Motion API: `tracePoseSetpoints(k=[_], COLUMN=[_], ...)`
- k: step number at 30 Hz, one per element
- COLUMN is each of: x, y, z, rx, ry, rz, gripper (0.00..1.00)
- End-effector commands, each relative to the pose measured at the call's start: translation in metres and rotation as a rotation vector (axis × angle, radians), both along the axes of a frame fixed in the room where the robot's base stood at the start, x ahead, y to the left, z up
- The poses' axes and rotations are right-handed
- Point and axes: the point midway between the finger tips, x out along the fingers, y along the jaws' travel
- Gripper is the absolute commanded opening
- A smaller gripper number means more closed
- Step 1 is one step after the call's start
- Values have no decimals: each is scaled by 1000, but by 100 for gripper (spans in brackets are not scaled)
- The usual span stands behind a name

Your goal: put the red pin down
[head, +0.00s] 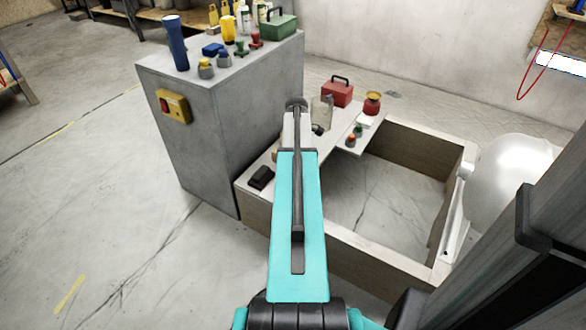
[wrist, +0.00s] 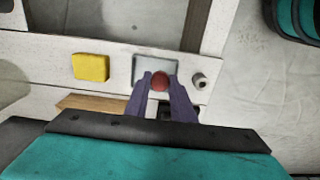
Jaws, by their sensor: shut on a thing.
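In the wrist view my gripper (wrist: 158,84) has its two purple fingers closed around the red pin (wrist: 159,81). Only the pin's round red top shows; the rest is hidden between the fingers. In the head view my arm covers the gripper and the held pin.
In the wrist view a yellow block (wrist: 90,67) lies left of the square and a small pale cylinder (wrist: 199,79) right. In the head view a grey cabinet (head: 215,125) stands left, crowded on top. A red toolbox (head: 337,93) and red-topped jar (head: 372,103) stand beyond my arm.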

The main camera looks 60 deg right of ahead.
Motion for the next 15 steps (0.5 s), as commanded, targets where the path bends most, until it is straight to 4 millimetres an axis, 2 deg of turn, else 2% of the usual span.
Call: tracePoseSetpoints(k=[1, 6, 15], x=[7, 17, 18], y=[-5, -10, -10], z=[-2, -3, -2], rx=[0, 0, 0], ry=[0, 0, 0], rz=[1, 1, 0], gripper=[0, 0, 0])
